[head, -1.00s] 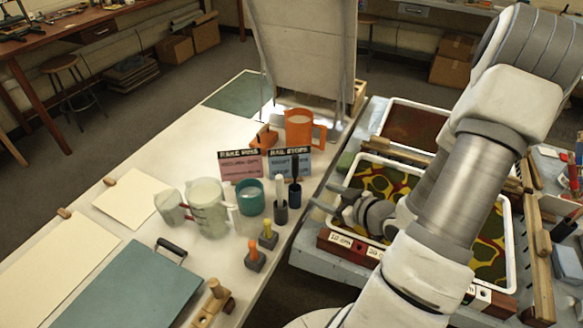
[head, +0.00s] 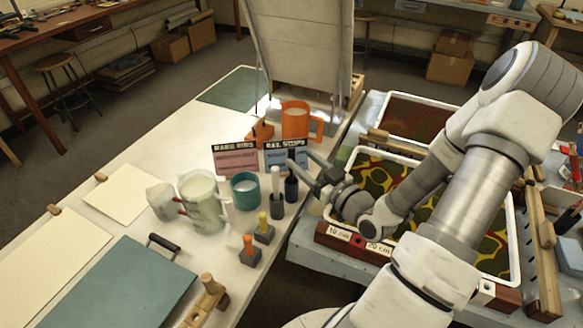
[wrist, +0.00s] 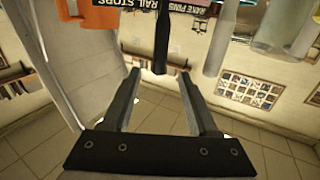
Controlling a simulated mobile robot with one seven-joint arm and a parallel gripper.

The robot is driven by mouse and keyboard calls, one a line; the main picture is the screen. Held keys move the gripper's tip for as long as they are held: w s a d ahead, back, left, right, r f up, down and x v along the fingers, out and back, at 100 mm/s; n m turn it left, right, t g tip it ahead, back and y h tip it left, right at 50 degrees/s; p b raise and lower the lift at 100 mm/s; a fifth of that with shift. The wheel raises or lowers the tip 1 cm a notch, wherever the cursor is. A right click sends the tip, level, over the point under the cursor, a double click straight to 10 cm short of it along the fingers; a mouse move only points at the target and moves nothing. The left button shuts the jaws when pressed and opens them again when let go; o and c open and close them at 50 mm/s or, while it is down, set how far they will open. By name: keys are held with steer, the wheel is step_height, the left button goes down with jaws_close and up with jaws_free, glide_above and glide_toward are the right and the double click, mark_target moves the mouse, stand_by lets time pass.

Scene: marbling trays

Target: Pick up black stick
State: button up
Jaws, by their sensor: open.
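The black stick (head: 291,157) stands upright in a dark blue holder (head: 291,190) on the white table, partly hidden by my gripper in the head view. My gripper (head: 305,163) is open just right of the stick, its fingers pointing left toward it. In the wrist view, which appears upside down, the black stick (wrist: 162,40) shows between the lines of the two fingers, its end near the open fingertips (wrist: 159,73). Whether the stick is inside the jaws or just beyond them I cannot tell.
A grey holder with a white stick (head: 276,185) stands close left. Signs (head: 237,160), an orange mug (head: 296,122), a teal cup (head: 245,193) and a jug (head: 202,205) are near. A marbling tray (head: 349,157) lies below my arm.

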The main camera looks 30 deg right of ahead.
steer(key=w+a, duration=0.1)
steer(key=w, duration=0.7)
steer(key=shift+a, duration=0.25)
jaws_close()
